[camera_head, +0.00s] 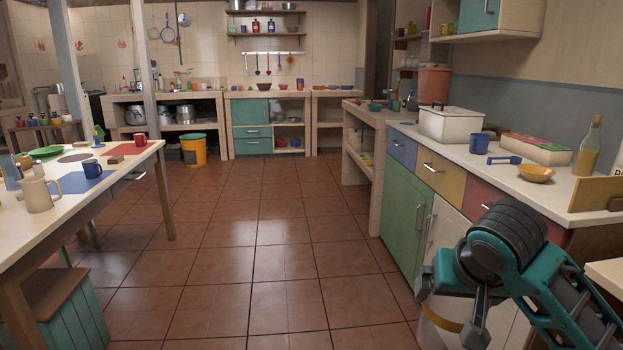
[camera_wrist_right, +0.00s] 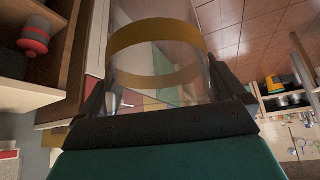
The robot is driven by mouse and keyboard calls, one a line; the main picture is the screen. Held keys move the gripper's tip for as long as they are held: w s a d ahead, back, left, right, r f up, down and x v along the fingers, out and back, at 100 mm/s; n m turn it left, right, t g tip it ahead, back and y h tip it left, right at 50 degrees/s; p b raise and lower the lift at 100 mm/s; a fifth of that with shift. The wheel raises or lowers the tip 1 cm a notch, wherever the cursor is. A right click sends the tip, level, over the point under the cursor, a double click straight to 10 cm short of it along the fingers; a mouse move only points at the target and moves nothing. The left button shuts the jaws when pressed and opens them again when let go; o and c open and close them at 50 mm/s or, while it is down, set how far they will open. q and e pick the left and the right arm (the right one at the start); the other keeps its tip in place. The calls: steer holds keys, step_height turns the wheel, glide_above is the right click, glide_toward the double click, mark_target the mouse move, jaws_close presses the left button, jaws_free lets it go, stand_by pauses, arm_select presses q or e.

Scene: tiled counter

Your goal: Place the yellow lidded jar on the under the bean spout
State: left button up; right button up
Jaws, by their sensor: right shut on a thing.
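A clear jar (camera_wrist_right: 150,36) with a yellow band fills the top middle of the right wrist view. My right gripper (camera_wrist_right: 163,95) is shut on it, with a dark finger on each side. In the head view the right gripper (camera_head: 455,318) is at the lower right, in front of the counter's cabinet doors. The jar's yellow band (camera_head: 441,317) shows there beside the gripper, and most of the clear body is hard to make out. I cannot make out a bean spout in either view. My left gripper is not in view.
The right counter (camera_head: 500,178) holds a white pot (camera_head: 450,124), a blue mug (camera_head: 479,143), a yellow bowl (camera_head: 536,173) and a bottle (camera_head: 587,147). A table (camera_head: 118,178) with mugs stands at left, a stool (camera_head: 55,305) below it. The tiled floor between is clear.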

steer(key=s+a+f, duration=0.1)
steer(key=s, duration=0.1)
steer(key=s+f+n+y, duration=0.1)
steer(key=s, duration=0.1)
steer(key=s+a+f+n, duration=0.1)
steer(key=s, duration=0.1)
steer(key=shift+s+a+f, duration=0.1)
steer(key=shift+a+f, duration=0.1)
steer(key=shift+a, duration=0.1)
step_height(320, 180, up, 14)
steer(key=p, duration=1.3)
glide_above(451, 300)
steer(key=s, duration=0.3)
steer(key=f, duration=0.4)
steer(key=shift+w+d+f+b, duration=0.15)
steer(key=shift+w+b, duration=0.05)
steer(key=shift+b, duration=0.1)
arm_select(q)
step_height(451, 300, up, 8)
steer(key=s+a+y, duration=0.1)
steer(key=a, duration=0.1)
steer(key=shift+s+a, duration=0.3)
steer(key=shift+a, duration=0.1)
arm_select(e)
steer(key=shift+d, duration=0.1)
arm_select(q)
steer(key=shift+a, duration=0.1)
arm_select(e)
steer(key=shift+w+a, duration=0.1)
steer(key=shift+a, duration=0.1)
